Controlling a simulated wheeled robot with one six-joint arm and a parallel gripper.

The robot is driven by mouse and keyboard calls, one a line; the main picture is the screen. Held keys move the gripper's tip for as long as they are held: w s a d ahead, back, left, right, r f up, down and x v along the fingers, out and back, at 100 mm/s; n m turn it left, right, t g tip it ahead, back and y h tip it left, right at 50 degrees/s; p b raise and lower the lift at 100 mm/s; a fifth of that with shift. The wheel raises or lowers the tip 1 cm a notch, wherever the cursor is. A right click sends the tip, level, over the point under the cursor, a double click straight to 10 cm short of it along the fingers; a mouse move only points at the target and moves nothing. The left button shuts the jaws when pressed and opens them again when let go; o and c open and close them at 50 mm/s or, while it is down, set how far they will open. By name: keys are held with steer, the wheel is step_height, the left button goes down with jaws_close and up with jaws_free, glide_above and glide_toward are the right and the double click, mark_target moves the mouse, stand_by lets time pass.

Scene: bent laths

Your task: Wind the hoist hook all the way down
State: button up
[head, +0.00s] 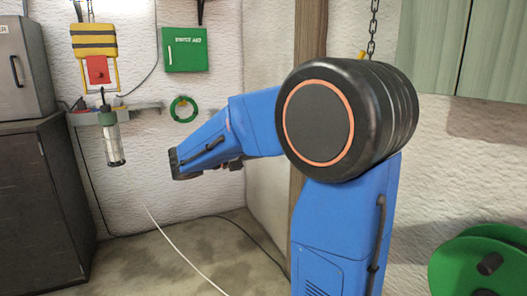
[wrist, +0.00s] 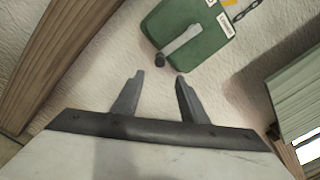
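In the wrist view a green box (wrist: 187,32) on the wall has a grey crank arm (wrist: 181,39) with a dark knob (wrist: 159,60) at its lower end. A chain (wrist: 246,10) runs from near its upper right corner. My gripper (wrist: 159,80) is open and empty. The knob lies just beyond the fingertips, in the picture between them, with no visible contact. In the head view a chain (head: 374,24) hangs behind my blue arm, which hides what is below it. My fingers cannot be made out there. I cannot make out a hook in either view.
A yellow-black striped block (head: 94,42) hangs at the left above a caged lamp (head: 112,140). A first aid box (head: 185,50) and green ring (head: 183,109) are on the wall. A dark cabinet (head: 45,205) stands left, a green wheel (head: 480,262) right. A wooden post (wrist: 75,50) flanks the box.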

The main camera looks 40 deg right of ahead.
steer(key=shift+v, duration=1.05)
steer(key=shift+s, duration=0.1)
steer(key=s+a+f+m+t+y, duration=0.2)
steer(key=s+a+f+m+y, duration=0.1)
steer(key=s+f+m+y, duration=0.3)
steer(key=s+a+f+m+t+y, duration=0.1)
steer(key=s+a+f+m+y, duration=0.2)
steer(key=s+f, duration=0.55)
steer(key=s+a+f+m+t+y, duration=0.2)
steer(key=a+f+m+t+y, duration=0.1)
steer(key=a+m, duration=0.4)
steer(key=s+a+f+m+t+y, duration=0.2)
steer(key=s+a+f+m+y, duration=0.1)
steer(key=a+m, duration=0.4)
steer(key=a+f+y, duration=0.1)
steer(key=y, duration=0.1)
steer(key=shift+f+t+y, duration=0.2)
steer(key=shift+t+y, duration=0.1)
steer(key=shift+t, duration=0.1)
steer(key=shift+s+d, duration=0.1)
